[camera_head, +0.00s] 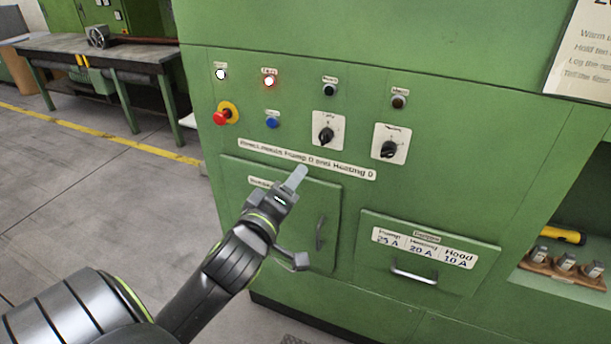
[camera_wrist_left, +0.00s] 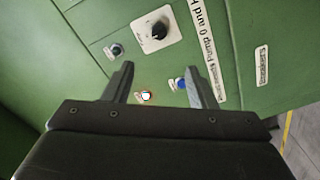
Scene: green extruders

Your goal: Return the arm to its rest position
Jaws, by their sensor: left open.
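My left gripper (camera_head: 293,182) is in front of the green machine panel (camera_head: 440,150), near the long label strip (camera_head: 345,169) and the small door below it. In the left wrist view its two grey fingers stand apart with nothing between them (camera_wrist_left: 160,82). The panel shows beyond the fingertips, with a blue button (camera_wrist_left: 180,84), a lit lamp (camera_wrist_left: 146,96) and a black knob (camera_wrist_left: 158,30). My left arm reaches in from the lower left, stretched toward the panel. My right gripper is not in view.
Handles stick out on the door (camera_head: 320,233) and drawer (camera_head: 414,276). A shelf (camera_head: 575,283) with fuses is at right. Open floor (camera_head: 90,200) lies left.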

